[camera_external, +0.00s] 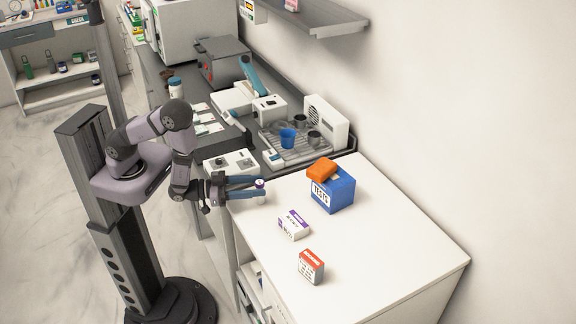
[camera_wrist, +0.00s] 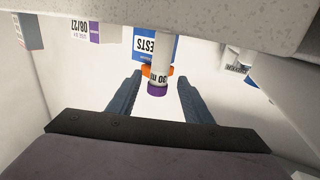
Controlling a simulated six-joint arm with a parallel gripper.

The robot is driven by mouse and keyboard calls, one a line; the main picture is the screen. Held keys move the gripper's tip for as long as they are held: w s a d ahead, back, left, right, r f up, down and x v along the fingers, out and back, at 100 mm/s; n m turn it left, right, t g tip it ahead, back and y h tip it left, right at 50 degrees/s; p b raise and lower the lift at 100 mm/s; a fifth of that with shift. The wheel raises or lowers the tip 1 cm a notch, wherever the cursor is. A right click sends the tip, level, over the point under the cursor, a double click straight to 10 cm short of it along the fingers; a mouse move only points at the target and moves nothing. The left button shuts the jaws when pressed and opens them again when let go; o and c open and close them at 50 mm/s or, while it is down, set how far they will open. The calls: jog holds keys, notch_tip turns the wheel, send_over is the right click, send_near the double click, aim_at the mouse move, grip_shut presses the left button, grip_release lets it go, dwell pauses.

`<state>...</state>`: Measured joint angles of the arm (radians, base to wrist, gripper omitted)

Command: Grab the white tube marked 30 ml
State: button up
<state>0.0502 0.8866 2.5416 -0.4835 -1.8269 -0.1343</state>
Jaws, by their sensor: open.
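The white tube (camera_wrist: 162,60) has a purple cap (camera_wrist: 157,90) and a dark "30" marking; the rest of the label is partly hidden in the wrist view. In the external view the tube (camera_external: 259,182) shows only as a small white and purple top at the near left corner of the white counter. My gripper (camera_external: 263,189) is open, with one blue-grey finger on each side of the tube. In the wrist view, gaps show between the tube and both fingers of my gripper (camera_wrist: 160,76). The tube's lower part is mostly hidden in the external view.
A blue TESTS box (camera_external: 333,190) with an orange item (camera_external: 322,169) on top stands right of the tube. A white and purple box (camera_external: 293,225) and a red-topped box (camera_external: 311,267) stand nearer. A tray (camera_external: 300,150) with cups lies behind. The counter's right part is clear.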

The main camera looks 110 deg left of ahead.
jog(key=shift+w+a+r+p, duration=0.15)
jog(key=shift+w+a+p, duration=0.05)
jog(key=shift+w+p, duration=0.25)
jog(key=p+x, duration=0.1)
jog(key=x, duration=0.2)
jog(key=shift+d+r+p, duration=0.1)
jog(key=shift+r+p, duration=0.05)
jog(key=shift+p, duration=0.25)
jog(key=shift+x, duration=0.9)
jog(key=shift+d, duration=0.1)
jog(key=c, duration=1.1)
